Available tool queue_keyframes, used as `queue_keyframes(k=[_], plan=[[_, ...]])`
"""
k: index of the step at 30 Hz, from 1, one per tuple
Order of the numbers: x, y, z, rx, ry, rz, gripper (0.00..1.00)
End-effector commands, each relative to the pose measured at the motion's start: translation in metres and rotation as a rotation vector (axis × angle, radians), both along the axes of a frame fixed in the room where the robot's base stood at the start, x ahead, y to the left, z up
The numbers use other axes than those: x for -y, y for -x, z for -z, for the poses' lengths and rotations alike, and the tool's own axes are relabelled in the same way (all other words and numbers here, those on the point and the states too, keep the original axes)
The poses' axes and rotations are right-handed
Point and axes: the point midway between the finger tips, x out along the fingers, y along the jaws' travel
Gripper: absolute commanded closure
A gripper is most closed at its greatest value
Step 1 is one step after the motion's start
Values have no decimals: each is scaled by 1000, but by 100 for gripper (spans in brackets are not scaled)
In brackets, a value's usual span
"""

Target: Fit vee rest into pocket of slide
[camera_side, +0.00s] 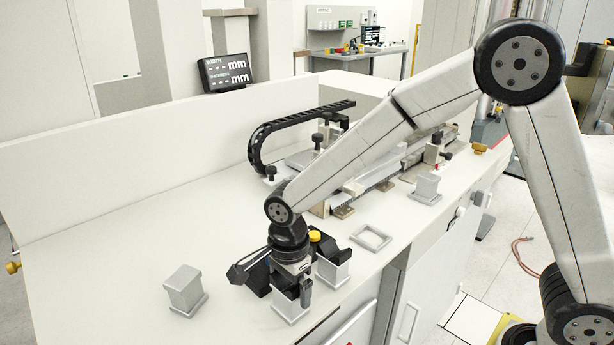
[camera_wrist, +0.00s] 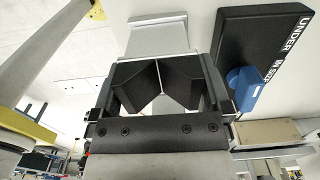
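My gripper (camera_side: 291,285) points down over a grey flanged block (camera_side: 290,307) near the front of the bench. One finger hangs along the block's right side, and the far finger is partly hidden.
Other grey flanged blocks stand at the left (camera_side: 184,288), close right of my gripper (camera_side: 333,273) and by the slide (camera_side: 425,188). An empty square frame (camera_side: 372,230) lies on the bench. A black lettered panel (camera_wrist: 262,42) shows in the wrist view.

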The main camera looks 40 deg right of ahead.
Motion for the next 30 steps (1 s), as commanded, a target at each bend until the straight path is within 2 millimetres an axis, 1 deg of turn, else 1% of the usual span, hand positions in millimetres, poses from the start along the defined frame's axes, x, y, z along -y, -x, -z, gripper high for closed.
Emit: queue_keyframes(k=[1,2,3,5,6,8,9,20,25,29,30], plan=[[0,0,0,0,0,0,19],[0,0,0,0,0,0,29],[0,0,0,0,0,0,41],[0,0,0,0,0,0,60],[0,0,0,0,0,0,73],[0,0,0,0,0,0,92],[0,0,-1,2,-1,0,94],[0,-1,-5,3,-1,0,94],[0,-1,-17,5,-1,0,94],[0,-1,-33,6,-1,0,94],[1,2,-36,4,-1,0,94]])
